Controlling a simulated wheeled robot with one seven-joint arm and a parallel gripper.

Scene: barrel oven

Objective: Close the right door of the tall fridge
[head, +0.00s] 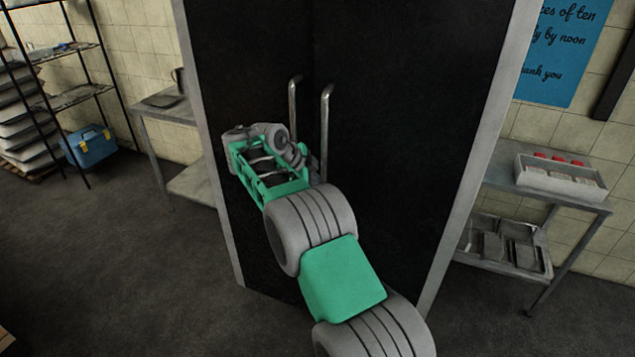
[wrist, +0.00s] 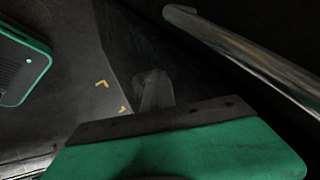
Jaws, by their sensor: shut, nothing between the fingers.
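The tall fridge (head: 210,150) has a grey frame and two black doors, each with an upright metal bar handle near the middle seam. The right door (head: 420,120) fills the right half of the front. Its handle (head: 327,130) stands slightly lower in the picture than the left door's handle (head: 293,105). The doors look nearly flush; I cannot tell how far the right one stands open. My gripper (wrist: 154,88) is shut and empty in the wrist view, close to a dark panel. A metal bar handle (wrist: 245,55) passes apart from it. In the head view my arm hides the fingertips.
A metal table (head: 560,195) with a tray stands right of the fridge. Another table (head: 165,110) stands on the left. A wire shelf and a blue toolbox (head: 90,147) are at the far left.

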